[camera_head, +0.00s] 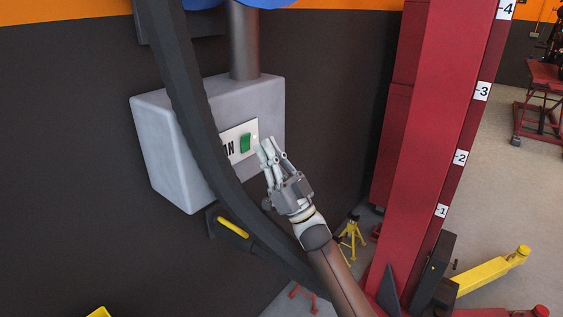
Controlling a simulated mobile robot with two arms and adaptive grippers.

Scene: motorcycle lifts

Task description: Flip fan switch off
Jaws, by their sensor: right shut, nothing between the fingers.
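The fan switch (245,143) is a green rocker on a white plate (231,152) lettered "AN", with the start of the word hidden. The plate is on the front of a grey box (163,150) on the dark wall. My right gripper (264,146) is shut and empty, its fingertips just right of the green switch, in front of the plate's right edge. I cannot tell whether the fingertips touch the plate. My left gripper is out of view.
A curved black beam (190,110) crosses in front of the box's left part. A red lift post (420,130) with numbered labels stands to the right. A yellow jack stand (352,232) is on the floor behind my right arm. Open floor (500,190) lies at far right.

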